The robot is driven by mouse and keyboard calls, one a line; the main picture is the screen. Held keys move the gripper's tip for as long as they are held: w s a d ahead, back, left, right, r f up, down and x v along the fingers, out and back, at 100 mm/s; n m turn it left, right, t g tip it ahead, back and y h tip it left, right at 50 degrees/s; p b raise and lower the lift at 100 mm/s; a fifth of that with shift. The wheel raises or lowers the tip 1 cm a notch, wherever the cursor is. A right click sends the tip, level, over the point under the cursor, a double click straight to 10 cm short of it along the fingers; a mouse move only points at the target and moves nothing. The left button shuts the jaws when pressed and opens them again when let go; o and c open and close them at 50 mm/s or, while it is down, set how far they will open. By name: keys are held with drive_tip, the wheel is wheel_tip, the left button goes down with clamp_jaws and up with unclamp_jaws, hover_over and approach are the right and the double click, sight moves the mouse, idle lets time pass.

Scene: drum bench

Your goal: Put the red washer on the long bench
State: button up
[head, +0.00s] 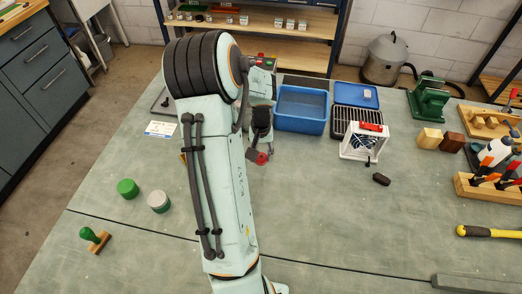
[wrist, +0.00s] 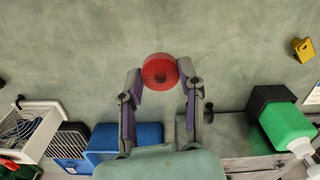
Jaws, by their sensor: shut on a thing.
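The red washer (head: 262,158) shows as a small red round piece at my gripper's tip in the head view. The long green-grey bench (head: 320,230) spreads below. I cannot tell the gap between washer and bench top. My arm hides part of the bench.
A blue tub (head: 300,125) and a white-framed fan box (head: 366,147) stand behind and right of my gripper. A small dark piece (head: 381,179) lies nearby. The bench's front middle is clear.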

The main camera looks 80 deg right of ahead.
drive_tip(key=d+f, duration=0.4)
drive_tip(key=w+d+f, duration=0.1)
drive_tip(key=d+f, duration=0.1)
drive_tip(key=d, duration=0.1)
drive_tip(key=shift+f, duration=0.2)
drive_tip(key=shift+d+f, duration=0.15)
drive_tip(key=shift+f, duration=0.8)
drive_tip(key=shift+d+f, duration=0.15)
drive_tip(key=shift+f, duration=0.8)
drive_tip(key=shift+f, duration=0.1)
drive_tip(key=o, duration=0.7)
drive_tip(key=shift+c, duration=0.2)
